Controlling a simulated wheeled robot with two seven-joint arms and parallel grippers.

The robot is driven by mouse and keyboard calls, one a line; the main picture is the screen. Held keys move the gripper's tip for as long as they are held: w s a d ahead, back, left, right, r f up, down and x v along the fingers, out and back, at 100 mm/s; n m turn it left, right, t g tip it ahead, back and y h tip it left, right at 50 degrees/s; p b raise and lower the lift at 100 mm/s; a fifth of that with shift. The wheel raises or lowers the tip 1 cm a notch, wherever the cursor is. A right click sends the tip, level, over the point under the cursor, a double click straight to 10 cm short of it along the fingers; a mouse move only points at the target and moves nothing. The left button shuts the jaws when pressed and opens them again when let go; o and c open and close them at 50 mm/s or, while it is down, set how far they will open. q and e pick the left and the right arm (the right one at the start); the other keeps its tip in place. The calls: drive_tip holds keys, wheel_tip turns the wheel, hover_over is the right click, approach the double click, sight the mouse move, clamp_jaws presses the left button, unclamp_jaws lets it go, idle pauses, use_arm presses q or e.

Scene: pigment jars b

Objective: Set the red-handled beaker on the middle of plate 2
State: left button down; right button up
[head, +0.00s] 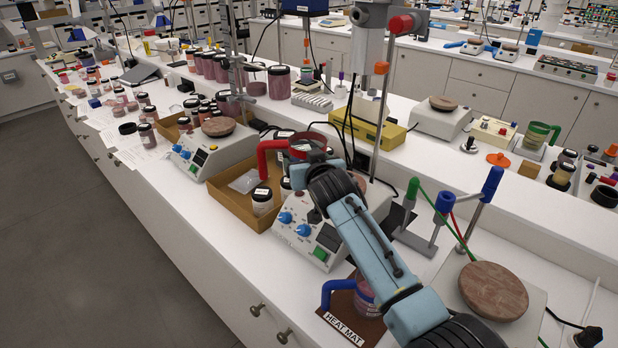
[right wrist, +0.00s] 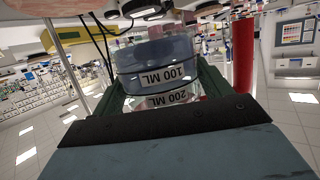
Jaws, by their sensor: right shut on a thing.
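The red-handled beaker (head: 269,152) is in the middle of the head view, its body partly hidden by my right gripper (head: 308,160). That gripper is shut on the beaker. In the right wrist view the clear beaker (right wrist: 155,78), with 100 ML and 200 ML labels, sits between the fingers, and its red handle (right wrist: 243,55) is to the right. The beaker appears above the far side of a hot plate (head: 302,238) with blue knobs, whose top is mostly hidden by my arm. I cannot read which plate is plate 2. My left gripper is not in view.
Another hot plate (head: 207,150) stands left, and one with a round brown top (head: 493,290) right. A cardboard tray (head: 230,198) with jars lies beside the middle plate. A blue-handled beaker (head: 335,287) stands on the heat mat (head: 340,322). Metal stands and cables rise nearby.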

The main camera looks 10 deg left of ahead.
drive_tip(key=w+b, duration=0.1)
drive_tip(key=w+d, duration=0.1)
drive_tip(key=w+d+b, duration=0.1)
drive_tip(key=shift+w+f+b, duration=0.15)
drive_tip(key=shift+w+b, duration=0.2)
drive_tip(key=shift+w, duration=0.05)
drive_tip(key=w+d+b, duration=0.3)
drive_tip(key=w+b, duration=0.3)
drive_tip(key=b, duration=0.5)
idle(1.3)
